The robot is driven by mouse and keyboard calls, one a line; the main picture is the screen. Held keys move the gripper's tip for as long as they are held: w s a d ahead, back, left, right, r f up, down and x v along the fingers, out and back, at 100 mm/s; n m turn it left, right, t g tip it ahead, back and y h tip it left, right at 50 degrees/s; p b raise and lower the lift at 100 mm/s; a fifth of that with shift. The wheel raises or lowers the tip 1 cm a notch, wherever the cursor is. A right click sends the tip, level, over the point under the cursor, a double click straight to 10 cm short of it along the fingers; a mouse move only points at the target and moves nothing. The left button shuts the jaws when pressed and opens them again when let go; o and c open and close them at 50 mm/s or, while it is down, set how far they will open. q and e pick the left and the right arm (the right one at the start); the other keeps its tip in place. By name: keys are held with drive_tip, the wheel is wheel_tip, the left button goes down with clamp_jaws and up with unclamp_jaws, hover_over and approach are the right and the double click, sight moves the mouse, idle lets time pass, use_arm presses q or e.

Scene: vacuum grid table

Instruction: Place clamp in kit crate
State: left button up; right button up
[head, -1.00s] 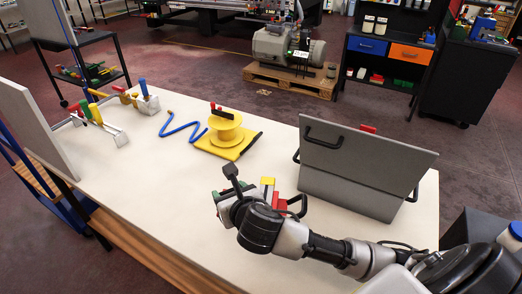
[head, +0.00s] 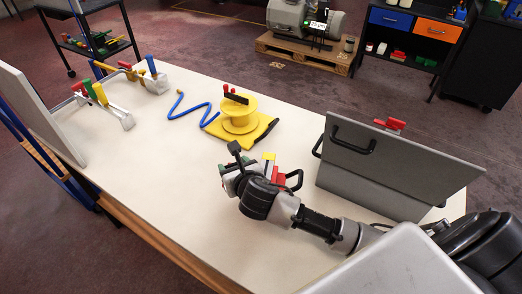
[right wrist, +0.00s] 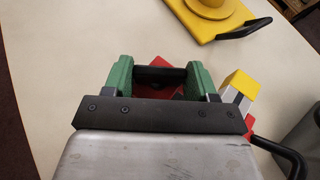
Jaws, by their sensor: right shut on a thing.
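My right gripper (head: 230,178) is low over the middle of the white table, or just above it. In the right wrist view its green fingers (right wrist: 160,76) are closed on a piece with a black bar and a red part, apparently the clamp (right wrist: 158,91). My wrist hides most of it. A grey crate (head: 362,192) with black handles, apparently the kit crate, stands to the gripper's right. Its raised grey panel (head: 405,160) hides the inside from the head view. My left gripper is out of view.
A yellow-red block piece (head: 268,166) and a black handle (head: 294,180) are close beside my right gripper. A yellow spool (head: 239,118) on a yellow base and a blue wavy hose (head: 181,110) lie farther back. The table's front left is bare.

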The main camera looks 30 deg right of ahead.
wheel_tip(320, 180, down, 4)
drive_tip(key=shift+r, duration=0.1)
drive_tip(key=w+d, duration=0.2)
drive_tip(key=d, duration=0.1)
drive_tip(key=w+d+p, duration=0.1)
drive_tip(key=w+d, duration=0.1)
drive_tip(key=d, duration=0.2)
drive_tip(key=w+d+p, duration=0.1)
drive_tip(key=w+d, duration=0.1)
drive_tip(key=d, duration=0.2)
drive_tip(key=shift+w+r, duration=0.15)
drive_tip(key=shift+w, duration=0.15)
drive_tip(key=shift+d+f, duration=0.15)
drive_tip(key=shift+f, duration=0.55)
drive_tip(key=shift+f, duration=0.15)
drive_tip(key=o, duration=1.2)
